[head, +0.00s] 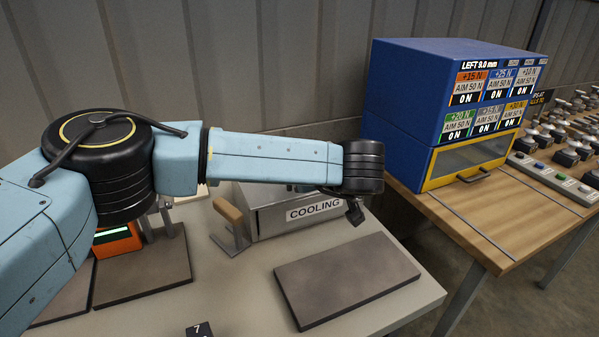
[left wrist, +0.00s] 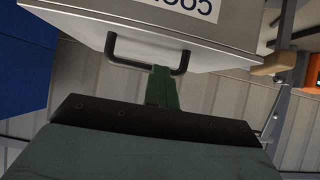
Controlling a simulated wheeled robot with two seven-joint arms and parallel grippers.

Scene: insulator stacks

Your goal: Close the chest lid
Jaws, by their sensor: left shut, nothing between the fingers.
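The grey metal chest (head: 270,217), with a COOLING label on its front, stands at the back of the pale table. My left arm crosses in front of its top, so the lid's position cannot be made out. In the left wrist view the chest (left wrist: 245,38) appears upside down, with a dark bar handle (left wrist: 112,52) along its edge. My left gripper (left wrist: 162,72) is shut and empty, with its green fingers close to the handle; I cannot tell if they touch. In the head view the left gripper is mostly hidden behind my wrist. My right gripper is not in view.
A wooden-handled lever (head: 228,210) stands left of the chest. A blue display cabinet (head: 400,100) stands on a wooden bench at right, beside several insulator stacks (head: 565,150).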

